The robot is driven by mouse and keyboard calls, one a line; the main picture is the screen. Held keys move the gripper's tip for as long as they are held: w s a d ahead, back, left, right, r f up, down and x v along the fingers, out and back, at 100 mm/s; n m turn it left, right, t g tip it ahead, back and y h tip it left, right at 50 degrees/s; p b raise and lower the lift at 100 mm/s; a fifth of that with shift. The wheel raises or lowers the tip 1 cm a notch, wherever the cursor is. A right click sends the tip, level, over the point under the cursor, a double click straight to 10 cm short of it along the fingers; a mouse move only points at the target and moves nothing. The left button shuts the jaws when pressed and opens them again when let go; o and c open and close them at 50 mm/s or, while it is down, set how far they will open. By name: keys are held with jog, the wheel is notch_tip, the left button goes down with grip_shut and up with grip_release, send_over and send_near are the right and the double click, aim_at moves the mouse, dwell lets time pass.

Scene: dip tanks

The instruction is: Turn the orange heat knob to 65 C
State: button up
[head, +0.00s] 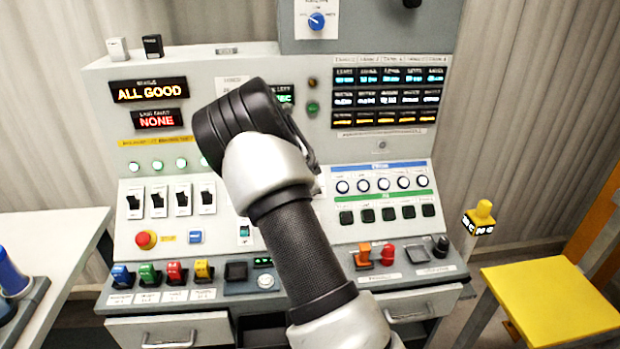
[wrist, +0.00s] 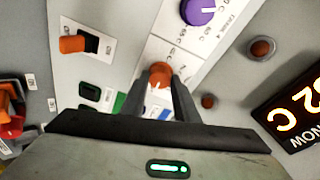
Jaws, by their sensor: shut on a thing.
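The orange heat knob (wrist: 160,73) is in the wrist view, on a white strip of the panel. My gripper (wrist: 162,88) has its two dark fingers closed around the knob's sides. The knob's pointer and most of its scale are hidden by the fingers, so its setting cannot be read. A display (wrist: 297,110) at the right edge of the wrist view shows orange digits, partly cut off, ending in 2 C. In the head view my arm covers the knob and the gripper's fingertips.
A purple knob (wrist: 202,10) sits on the same strip beyond the orange one. An orange toggle (wrist: 74,44) is to the left. In the head view, an emergency button (head: 146,240), coloured levers (head: 174,273) and an orange lever (head: 363,255) line the console's lower part.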

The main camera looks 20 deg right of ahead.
dwell(0.4)
jog(key=o, duration=1.1)
jog(key=shift+f, duration=0.1)
jog(key=shift+c, duration=0.2)
jog(key=shift+s+a+r, duration=0.2)
jog(key=shift+r, duration=0.3)
jog(key=p+v, duration=0.3)
jog(key=v, duration=1.3)
jog(key=shift+a+p, duration=0.15)
jog(key=shift+p, duration=0.25)
jog(key=shift+s+r, duration=0.15)
